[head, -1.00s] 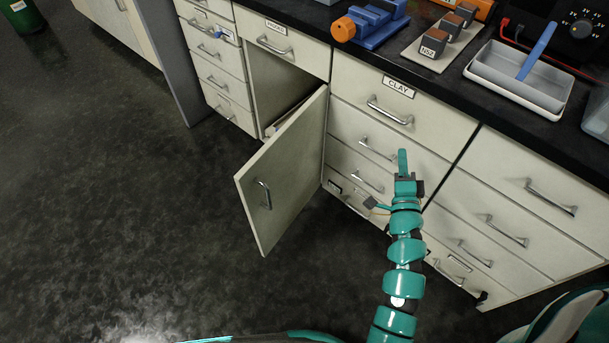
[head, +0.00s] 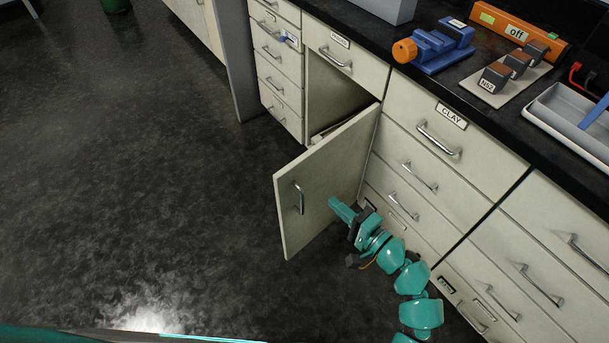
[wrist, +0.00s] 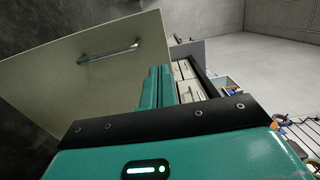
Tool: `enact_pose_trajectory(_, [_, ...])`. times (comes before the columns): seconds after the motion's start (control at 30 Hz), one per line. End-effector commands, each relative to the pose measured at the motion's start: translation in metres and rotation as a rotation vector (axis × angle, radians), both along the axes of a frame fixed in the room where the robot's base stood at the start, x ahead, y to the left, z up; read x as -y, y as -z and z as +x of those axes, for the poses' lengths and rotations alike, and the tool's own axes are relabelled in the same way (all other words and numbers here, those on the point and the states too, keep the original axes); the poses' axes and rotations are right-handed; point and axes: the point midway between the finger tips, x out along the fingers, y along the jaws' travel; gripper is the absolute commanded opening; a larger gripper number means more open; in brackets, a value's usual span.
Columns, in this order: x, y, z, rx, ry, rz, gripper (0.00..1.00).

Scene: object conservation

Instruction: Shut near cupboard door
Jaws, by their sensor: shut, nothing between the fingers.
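The cupboard door (head: 325,190) is cream with a silver bar handle (head: 299,198). It stands wide open, swung out from the cabinet, and the dark cupboard opening (head: 336,92) shows behind it. My gripper (head: 335,203) is shut and empty, low in front of the door's outer face, near its lower part right of the handle. I cannot tell whether the fingertips touch the door. In the wrist view the door (wrist: 100,75) fills the upper left and my shut fingers (wrist: 158,85) point alongside it.
The drawer labelled CLAY (head: 440,135) and more drawers stand right of the cupboard. A blue vise (head: 435,48), an orange device marked off (head: 518,35) and a grey tray (head: 570,115) sit on the black counter. The dark floor (head: 150,180) to the left is clear.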

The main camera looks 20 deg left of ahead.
Motion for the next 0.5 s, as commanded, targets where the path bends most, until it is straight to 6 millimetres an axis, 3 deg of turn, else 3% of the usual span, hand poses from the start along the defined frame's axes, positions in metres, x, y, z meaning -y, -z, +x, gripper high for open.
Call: enact_pose_trajectory(0.5, [-0.066, -0.001, 0.039, 0.003, -0.003, -0.001, 0.00])
